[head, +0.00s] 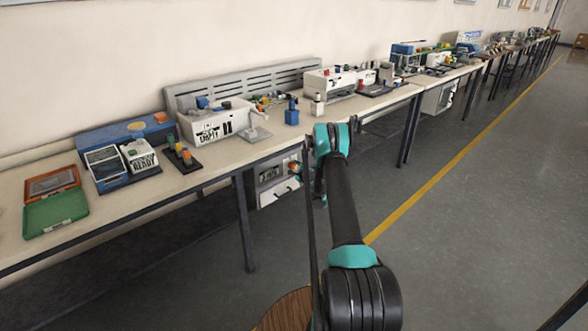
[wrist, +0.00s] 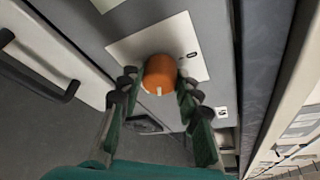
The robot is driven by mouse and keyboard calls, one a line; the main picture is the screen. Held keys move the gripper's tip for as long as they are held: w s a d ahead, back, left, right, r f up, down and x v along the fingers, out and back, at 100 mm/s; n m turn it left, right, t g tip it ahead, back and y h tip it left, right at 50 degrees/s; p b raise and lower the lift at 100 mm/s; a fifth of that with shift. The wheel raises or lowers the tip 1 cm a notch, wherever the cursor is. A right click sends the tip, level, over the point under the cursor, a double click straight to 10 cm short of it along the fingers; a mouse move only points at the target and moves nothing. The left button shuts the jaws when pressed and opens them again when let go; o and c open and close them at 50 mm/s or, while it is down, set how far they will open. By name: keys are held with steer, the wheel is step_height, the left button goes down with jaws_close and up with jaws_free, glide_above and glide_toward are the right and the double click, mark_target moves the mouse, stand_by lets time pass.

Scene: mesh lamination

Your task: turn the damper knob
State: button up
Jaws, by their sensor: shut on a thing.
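The damper knob is an orange, round knob (wrist: 160,71) with a short white mark on its lower edge in the wrist view. It sits on a pale plate (wrist: 122,47) on a grey cabinet panel. My gripper (wrist: 158,86) has teal fingers with dark tips on both sides of the knob and is shut on it. The plate bears small dark markings right of the knob. In the head view the cabinet (head: 268,173) stands under the workbench, partly hidden behind my arm. A small orange spot there looks like the knob.
A black handle (wrist: 65,92) sticks out from a white front left of the knob. The workbench (head: 225,147) above carries several machines, and a green tray (head: 55,212) lies at its left end. Its dark leg (head: 246,222) stands beside the cabinet. The floor right of the bench is clear.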

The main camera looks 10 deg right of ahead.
stand_by(0.3)
steer(key=o, duration=1.2)
steer(key=shift+c, duration=0.2)
steer(key=shift+s, duration=0.15)
steer(key=v, duration=1.1)
steer(key=shift+s, duration=0.4)
steer(key=shift+r, duration=0.1)
